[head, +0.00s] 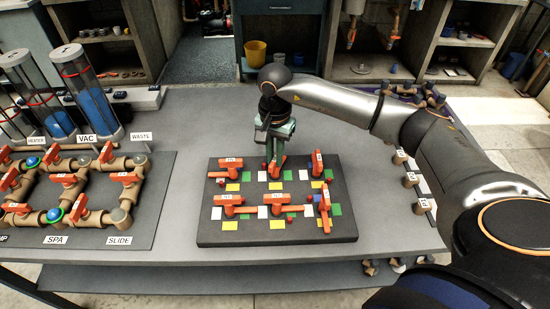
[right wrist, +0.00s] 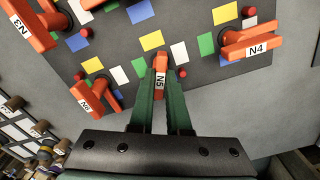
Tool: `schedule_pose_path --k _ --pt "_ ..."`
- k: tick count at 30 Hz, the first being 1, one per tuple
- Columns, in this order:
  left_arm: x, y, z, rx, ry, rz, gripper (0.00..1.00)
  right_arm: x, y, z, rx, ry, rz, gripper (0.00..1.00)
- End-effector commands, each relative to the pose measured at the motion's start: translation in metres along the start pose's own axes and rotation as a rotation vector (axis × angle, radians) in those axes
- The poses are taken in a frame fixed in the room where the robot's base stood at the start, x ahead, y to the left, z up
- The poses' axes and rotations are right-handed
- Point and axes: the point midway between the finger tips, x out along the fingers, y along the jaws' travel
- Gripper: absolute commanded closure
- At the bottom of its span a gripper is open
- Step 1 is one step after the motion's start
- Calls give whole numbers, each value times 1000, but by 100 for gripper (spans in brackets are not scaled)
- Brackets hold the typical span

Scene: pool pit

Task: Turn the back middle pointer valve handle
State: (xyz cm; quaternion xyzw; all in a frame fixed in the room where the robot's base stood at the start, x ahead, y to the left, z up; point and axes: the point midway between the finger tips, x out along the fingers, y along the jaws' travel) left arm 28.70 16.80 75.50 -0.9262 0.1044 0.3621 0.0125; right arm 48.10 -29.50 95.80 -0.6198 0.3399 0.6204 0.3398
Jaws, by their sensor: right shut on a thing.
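A dark square board (head: 205,240) on the grey table carries two rows of red pointer valve handles. The back middle handle, labelled N5 in the right wrist view (right wrist: 160,80), stands between the two green fingers of my right gripper (right wrist: 160,100), which is shut on it. In the head view my right gripper (head: 273,150) reaches down onto this handle from behind and partly hides it. The back left handle N4 (right wrist: 250,42) and back right handle N6 (right wrist: 95,98) stand apart on either side of it. My left gripper is out of view.
Front-row handles (head: 278,200) stand close by on the same board, among coloured squares. A pipe panel with valves (head: 75,190) and clear cylinders (head: 85,90) is at the left. More labelled parts (head: 411,180) lie right of the board. The table between is clear.

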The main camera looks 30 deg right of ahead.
Motion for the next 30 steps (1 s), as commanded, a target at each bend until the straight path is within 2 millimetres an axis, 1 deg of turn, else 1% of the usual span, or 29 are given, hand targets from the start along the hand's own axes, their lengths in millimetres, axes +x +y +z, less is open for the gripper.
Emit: schedule_pose_path --k 1,12,30 --pt "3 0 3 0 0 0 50 0 0 -1 46 3 -2 100" --pt "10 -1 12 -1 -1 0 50 0 0 -1 398 2 -3 100" --pt "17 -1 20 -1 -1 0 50 -1 0 -1 968 2 -3 100"
